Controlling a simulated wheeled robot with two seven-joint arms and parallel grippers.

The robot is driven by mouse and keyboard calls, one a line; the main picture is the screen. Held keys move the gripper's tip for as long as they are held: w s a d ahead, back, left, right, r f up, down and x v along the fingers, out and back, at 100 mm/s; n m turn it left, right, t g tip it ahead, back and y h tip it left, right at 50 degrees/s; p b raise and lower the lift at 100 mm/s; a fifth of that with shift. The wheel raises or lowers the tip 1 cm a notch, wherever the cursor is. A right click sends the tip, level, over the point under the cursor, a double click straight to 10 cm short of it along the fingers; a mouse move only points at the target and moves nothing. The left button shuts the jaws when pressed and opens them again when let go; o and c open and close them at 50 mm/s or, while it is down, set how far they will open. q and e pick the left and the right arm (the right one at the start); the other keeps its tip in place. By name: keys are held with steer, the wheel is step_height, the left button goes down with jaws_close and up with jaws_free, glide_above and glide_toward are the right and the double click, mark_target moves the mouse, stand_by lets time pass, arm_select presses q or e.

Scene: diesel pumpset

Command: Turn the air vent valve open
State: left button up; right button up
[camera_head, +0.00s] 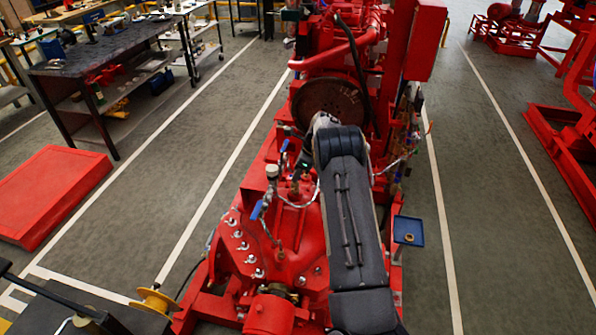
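A red diesel pumpset (245,240) fills the middle of the view. Two small blue valve handles show on its left side: an upper blue handle (284,146) and a lower blue handle (257,211) beside a gauge-like fitting (272,172). I cannot tell which of them is the air vent valve. My dark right arm reaches up over the pump, just right of these handles. My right gripper (322,122) is at the arm's far end, mostly hidden by the arm; its fingers cannot be made out. My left gripper is not in view.
A small blue tray (408,231) sits right of my arm. A dark workbench (95,50) with tools stands upper left, and a red platform (48,190) lies on the floor at left. A yellow reel (156,300) is at lower left. Marked floor lanes on both sides are clear.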

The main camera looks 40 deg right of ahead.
jaws_close()
steer(key=shift+d+n+g+y+b, duration=0.1)
steer(key=shift+n+g+y+b, duration=0.25)
steer(key=shift+n, duration=0.65)
steer(key=n+g, duration=0.1)
steer(key=n, duration=0.1)
steer(key=shift+w+n, duration=0.15)
steer(key=shift+n, duration=0.15)
steer(key=shift+d+n+g+y, duration=0.1)
steer(key=shift+n+g+y, duration=0.2)
steer(key=shift+n, duration=0.6)
steer(key=shift+w+n+p, duration=0.1)
steer(key=shift+n+p, duration=0.25)
steer(key=shift+n, duration=0.25)
